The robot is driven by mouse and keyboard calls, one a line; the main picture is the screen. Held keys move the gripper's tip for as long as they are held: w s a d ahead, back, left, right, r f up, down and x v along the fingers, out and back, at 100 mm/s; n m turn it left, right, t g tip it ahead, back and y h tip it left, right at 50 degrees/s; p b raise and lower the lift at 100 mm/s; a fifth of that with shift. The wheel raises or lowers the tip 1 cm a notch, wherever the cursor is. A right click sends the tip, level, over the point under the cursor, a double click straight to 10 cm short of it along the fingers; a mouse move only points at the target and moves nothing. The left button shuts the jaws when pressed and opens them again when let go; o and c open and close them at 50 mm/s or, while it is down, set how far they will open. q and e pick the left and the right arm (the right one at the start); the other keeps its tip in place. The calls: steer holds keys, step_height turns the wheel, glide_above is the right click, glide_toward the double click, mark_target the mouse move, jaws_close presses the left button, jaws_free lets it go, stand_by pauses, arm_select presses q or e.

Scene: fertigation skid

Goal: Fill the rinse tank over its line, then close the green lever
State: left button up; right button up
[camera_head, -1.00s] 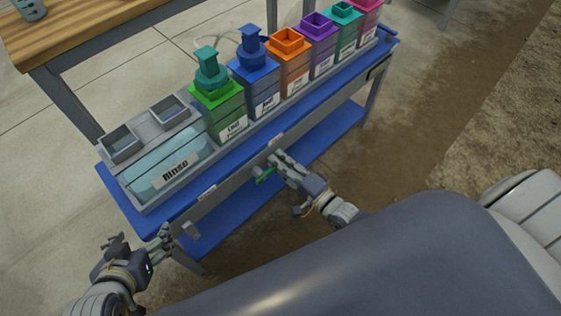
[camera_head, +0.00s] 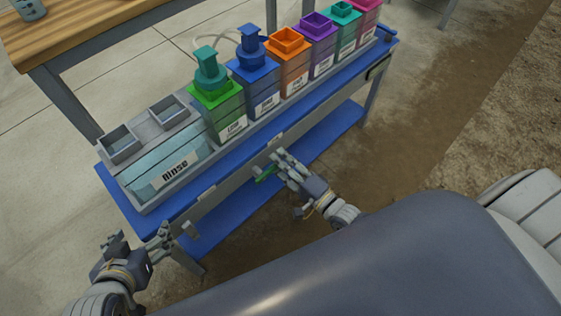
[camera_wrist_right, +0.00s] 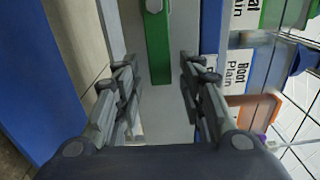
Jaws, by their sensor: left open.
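The rinse tank (camera_head: 150,165) is a clear-fronted box with a "Rinse" label at the left end of the blue bench. Pale blue liquid shows through nearly the whole front; I cannot clearly make out the fill line. The green lever (camera_head: 265,174) sticks out from the bench's front rail and shows large in the right wrist view (camera_wrist_right: 157,45). My right gripper (camera_head: 283,168) is open at the lever. In the wrist view its fingers (camera_wrist_right: 160,78) stand on both sides of the lever's end, with gaps. My left gripper (camera_head: 139,241) is open and empty below the bench's left front corner.
Green (camera_head: 217,103), blue (camera_head: 254,78), orange (camera_head: 290,65), purple, teal and pink containers stand in a row right of the tank. The blue bench (camera_head: 185,207) has a lower shelf. A wooden table (camera_head: 80,28) stands behind at left.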

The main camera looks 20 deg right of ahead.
steer(key=v, duration=1.1)
steer(key=shift+s, duration=0.25)
steer(key=shift+o, duration=0.5)
stand_by(2.2)
